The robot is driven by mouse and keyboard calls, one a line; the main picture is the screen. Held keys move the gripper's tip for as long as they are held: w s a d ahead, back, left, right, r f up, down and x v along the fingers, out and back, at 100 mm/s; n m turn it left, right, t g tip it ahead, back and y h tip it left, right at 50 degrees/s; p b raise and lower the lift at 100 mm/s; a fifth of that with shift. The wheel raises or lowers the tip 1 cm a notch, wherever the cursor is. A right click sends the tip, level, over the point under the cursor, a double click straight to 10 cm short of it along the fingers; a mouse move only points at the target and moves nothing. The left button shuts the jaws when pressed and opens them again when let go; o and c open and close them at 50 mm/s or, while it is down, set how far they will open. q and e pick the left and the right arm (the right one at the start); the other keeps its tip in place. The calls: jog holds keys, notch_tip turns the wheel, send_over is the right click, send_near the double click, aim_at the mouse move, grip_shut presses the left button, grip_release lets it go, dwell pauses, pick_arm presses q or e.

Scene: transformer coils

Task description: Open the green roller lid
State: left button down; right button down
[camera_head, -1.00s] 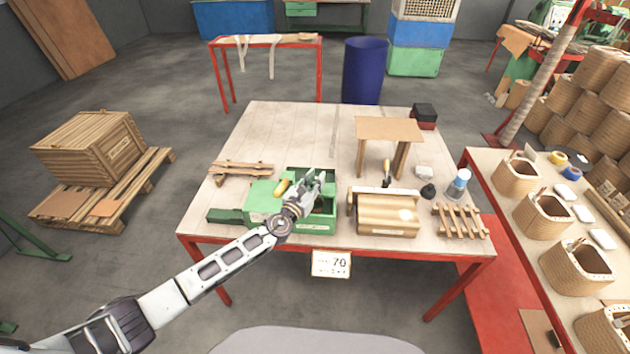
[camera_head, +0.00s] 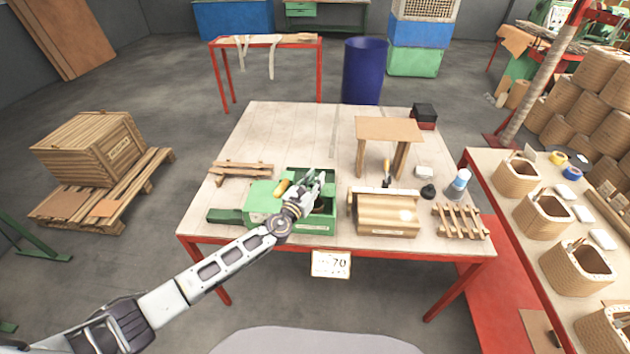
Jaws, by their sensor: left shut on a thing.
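The green roller box (camera_head: 318,227) stands near the front edge of the work table, left of its middle. Its green lid (camera_head: 262,198) lies at the left part of the box, and the dark inside shows to the right. A yellow handle (camera_head: 282,187) shows at the lid's upper right. My left gripper (camera_head: 310,185) is over the box, shut, with its fingers beside the yellow handle. The fingers and arm cover part of the box, so the exact contact is hidden. My right gripper is out of view.
A wooden roller box (camera_head: 386,214) stands just right of the green one. A small wooden stand (camera_head: 389,131) is behind it. A slatted rack (camera_head: 461,221) and a bottle (camera_head: 458,184) are at the right. The table (camera_head: 280,130) is clear at the back left.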

pick_arm(q)
jog(key=shift+w+a+f, duration=0.15)
jog(key=shift+w+a, duration=0.05)
jog(key=shift+a, duration=0.3)
jog(key=c, duration=1.5)
grip_release()
jog(key=shift+w, duration=0.1)
jog(key=shift+o, duration=1.1)
jog(key=shift+w+f, duration=0.1)
jog(key=shift+f, duration=0.05)
jog(key=shift+w+f, duration=0.1)
jog(key=shift+w, duration=0.05)
